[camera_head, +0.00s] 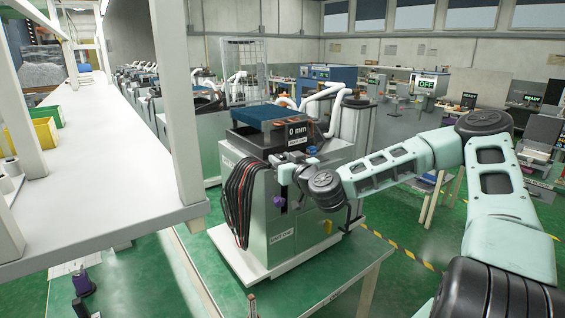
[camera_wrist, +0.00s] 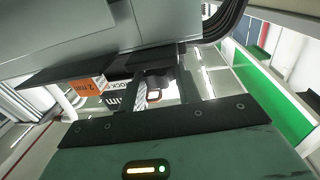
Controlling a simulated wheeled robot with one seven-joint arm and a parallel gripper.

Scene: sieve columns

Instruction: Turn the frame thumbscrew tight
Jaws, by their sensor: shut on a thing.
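The sieve column (camera_head: 285,225) is a grey-green machine with a blue top (camera_head: 270,115) and a small "0 mm" display (camera_head: 297,130), standing on a white base. My gripper (camera_head: 279,162) reaches it from the right, at the upper front just below the display. It is shut on a small dark part there, which I take as the frame thumbscrew; the jaws mostly hide it. In the wrist view my gripper (camera_wrist: 155,90) shows dark fingers close under the machine's grey body (camera_wrist: 60,35). The screw's turn and tightness cannot be read.
Black hoses (camera_head: 238,205) hang on the machine's left front. A purple knob (camera_head: 279,202) sits below my gripper. A white shelf (camera_head: 90,150) with yellow and green bins stands at left. An orange label (camera_wrist: 88,87) is close by in the wrist view.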

